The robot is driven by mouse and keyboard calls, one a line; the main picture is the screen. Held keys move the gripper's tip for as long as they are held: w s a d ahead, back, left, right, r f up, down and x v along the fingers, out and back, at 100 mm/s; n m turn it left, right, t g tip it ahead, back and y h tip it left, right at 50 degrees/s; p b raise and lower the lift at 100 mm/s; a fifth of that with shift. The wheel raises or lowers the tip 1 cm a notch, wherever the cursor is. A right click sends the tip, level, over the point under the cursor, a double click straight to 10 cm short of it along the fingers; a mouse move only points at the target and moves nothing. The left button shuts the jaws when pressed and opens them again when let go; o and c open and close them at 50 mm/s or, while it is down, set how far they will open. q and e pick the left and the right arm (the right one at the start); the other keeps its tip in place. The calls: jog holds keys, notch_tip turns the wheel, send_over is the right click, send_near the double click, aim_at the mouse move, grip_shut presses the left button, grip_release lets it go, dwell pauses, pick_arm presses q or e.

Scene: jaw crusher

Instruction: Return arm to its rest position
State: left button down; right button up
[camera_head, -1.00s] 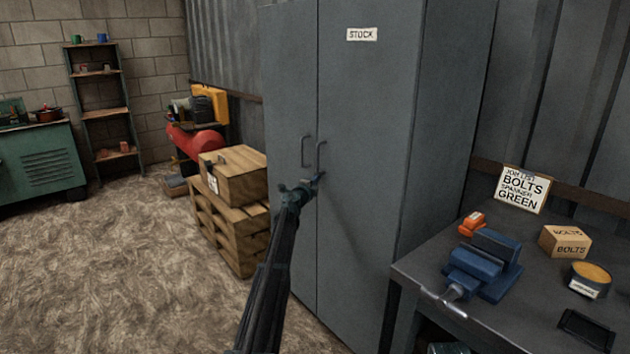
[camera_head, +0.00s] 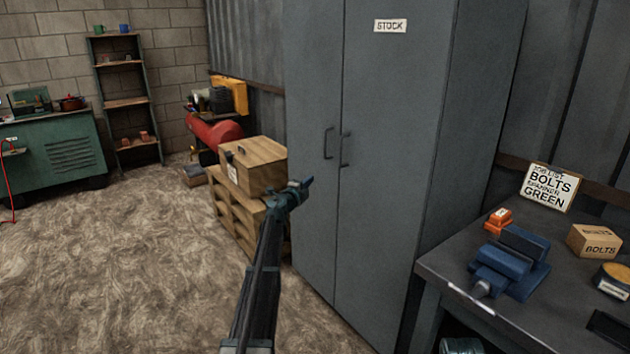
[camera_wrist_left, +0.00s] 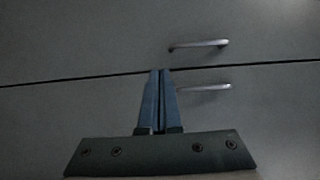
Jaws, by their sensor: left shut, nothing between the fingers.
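My left arm comes up from the bottom of the head view. Its gripper (camera_head: 305,183) is raised in front of the left door of the grey stock cabinet (camera_head: 390,120), left of and a little below the two door handles. In the left wrist view the fingers (camera_wrist_left: 158,100) are shut together with nothing between them. The cabinet's door seam and both handles (camera_wrist_left: 200,44) show beyond the fingers, apart from them. Both cabinet doors look shut. My right gripper is not in view.
A workbench (camera_head: 450,262) at the right holds a blue vise (camera_head: 510,262), a bolts box (camera_head: 594,241) and a job list sign (camera_head: 550,187). A wooden crate (camera_head: 255,165) on pallets stands behind the gripper. The floor (camera_head: 120,265) at left is clear.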

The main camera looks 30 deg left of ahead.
pick_arm(q)
jog(key=s+d+r+n+g+y+p, duration=0.25)
jog(key=s+d+n+p, duration=0.2)
jog(key=d, duration=0.25)
jog(key=s+d+r+n+g+y+p, duration=0.1)
jog(key=s+d+r+n+y+p, duration=0.25)
jog(key=d+n+p, duration=0.35)
jog(key=s+d+f+n+g+h+p, duration=0.15)
jog(key=s+d+g+p, duration=0.25)
jog(key=s+d, duration=0.6)
jog(key=s+d+f+n+g+h+p, duration=0.1)
jog(key=s+d+f+n+g+p, duration=0.2)
jog(key=s+d, duration=0.7)
jog(key=s+d+m+g+h+p, duration=0.1)
jog(key=s+d+g, duration=0.3)
jog(key=s, duration=0.6)
jog(key=s+d+m+g+h+p, duration=0.1)
jog(key=s+d+g+h+p, duration=0.1)
jog(key=s+d, duration=0.6)
jog(key=shift+s+g+p, duration=0.85)
jog(key=shift+s+p, duration=0.2)
jog(key=shift+s, duration=0.15)
jog(key=shift+r, duration=0.1)
